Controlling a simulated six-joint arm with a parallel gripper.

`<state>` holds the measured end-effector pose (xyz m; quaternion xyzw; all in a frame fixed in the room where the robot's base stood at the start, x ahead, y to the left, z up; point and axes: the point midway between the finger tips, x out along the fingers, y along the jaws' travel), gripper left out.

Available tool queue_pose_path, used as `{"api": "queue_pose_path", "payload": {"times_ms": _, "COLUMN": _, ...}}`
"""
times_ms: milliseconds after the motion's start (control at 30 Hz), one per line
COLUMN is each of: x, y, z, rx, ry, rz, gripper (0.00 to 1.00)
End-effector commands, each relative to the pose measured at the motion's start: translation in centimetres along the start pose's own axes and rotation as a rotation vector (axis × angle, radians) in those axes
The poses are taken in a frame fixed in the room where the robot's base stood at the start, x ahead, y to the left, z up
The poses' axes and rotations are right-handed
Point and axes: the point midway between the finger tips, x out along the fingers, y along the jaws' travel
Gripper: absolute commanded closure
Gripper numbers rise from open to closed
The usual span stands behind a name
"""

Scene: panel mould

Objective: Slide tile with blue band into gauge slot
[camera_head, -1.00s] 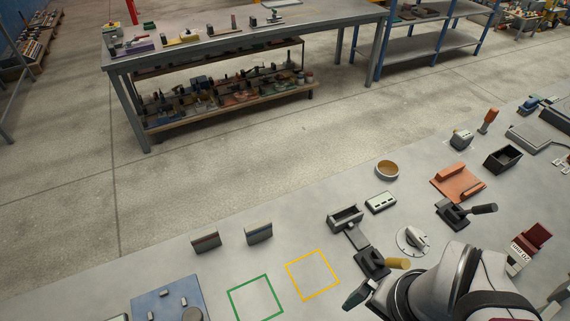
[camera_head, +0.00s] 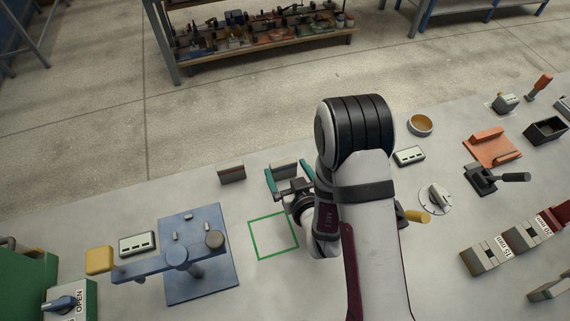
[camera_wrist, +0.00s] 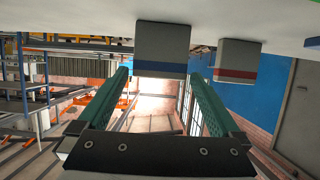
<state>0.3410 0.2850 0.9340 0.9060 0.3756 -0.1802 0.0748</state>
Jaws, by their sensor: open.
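The tile with the blue band (camera_wrist: 162,45) stands in the wrist view, which looks upside down. Its band faces my fingers and it sits between and just beyond the fingertips. In the head view this grey tile (camera_head: 283,169) stands upright on the table by my gripper (camera_head: 289,176). My gripper (camera_wrist: 162,72) is open, with a green finger on each side of the tile; contact cannot be told. A tile with a red band (camera_wrist: 236,62) stands beside it, also seen in the head view (camera_head: 231,174). Grey slotted blocks labelled in mm (camera_head: 482,258) lie at the right.
A green outlined square (camera_head: 273,236) lies in front of the tiles. A blue plate with posts (camera_head: 203,278) is left of it. A dial (camera_head: 434,198), a white block (camera_head: 409,156) and a round bowl (camera_head: 420,125) are right of my arm. My arm hides the table's middle.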

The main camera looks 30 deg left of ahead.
Motion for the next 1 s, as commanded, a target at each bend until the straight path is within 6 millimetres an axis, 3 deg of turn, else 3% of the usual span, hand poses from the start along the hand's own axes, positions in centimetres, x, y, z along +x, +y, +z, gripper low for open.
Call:
{"api": "queue_pose_path", "payload": {"times_ms": 167, "x": 3.1, "y": 0.0, "z": 0.0, "rx": -0.001, "ry": 0.0, "rz": -0.001, "gripper": 0.0}}
{"api": "queue_pose_path", "payload": {"times_ms": 400, "x": 3.5, "y": 0.0, "z": -0.1, "rx": 0.0, "ry": -0.001, "rz": 0.0, "gripper": 0.0}}
{"api": "queue_pose_path", "payload": {"times_ms": 800, "x": 3.5, "y": 0.0, "z": -0.1, "rx": 0.0, "ry": -0.001, "rz": 0.0, "gripper": 0.72}}
{"api": "queue_pose_path", "payload": {"times_ms": 1000, "x": 3.5, "y": 0.0, "z": -0.1, "rx": 0.0, "ry": 0.0, "rz": 0.0, "gripper": 0.73}}
